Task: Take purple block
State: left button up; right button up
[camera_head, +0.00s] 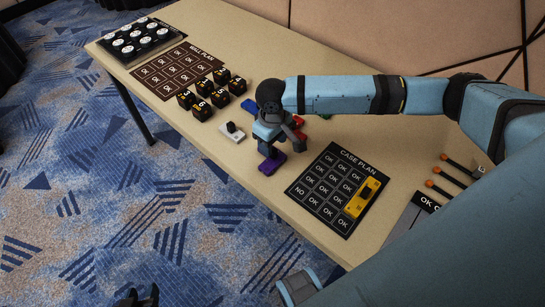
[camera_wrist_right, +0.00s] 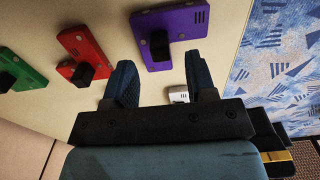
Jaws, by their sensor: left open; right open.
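The purple block (camera_head: 271,164) lies on the table near its front edge, just below my right gripper (camera_head: 272,150). In the right wrist view the purple block (camera_wrist_right: 190,22) is a flat plate with a dark knob, lying ahead of the open right fingertips (camera_wrist_right: 160,68). Nothing is between those fingers except the bare table and part of a white piece. In the head view the arm hides part of the block. My left gripper (camera_head: 137,298) is open and empty at the bottom edge, over the carpet.
A red block (camera_wrist_right: 84,48) and a green block (camera_wrist_right: 22,72) lie beside the purple one. A blue block (camera_head: 248,104) and white piece (camera_head: 231,134) are near. Several black cubes (camera_head: 210,95), the wall plan (camera_head: 173,70) and case plan (camera_head: 336,187) occupy the table.

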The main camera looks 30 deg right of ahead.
aim_at(277, 157)
notch_tip(277, 157, down, 3)
jog(key=shift+s+f, duration=0.1)
jog(key=shift+f, duration=0.1)
grip_shut()
jog(key=shift+r, duration=0.15)
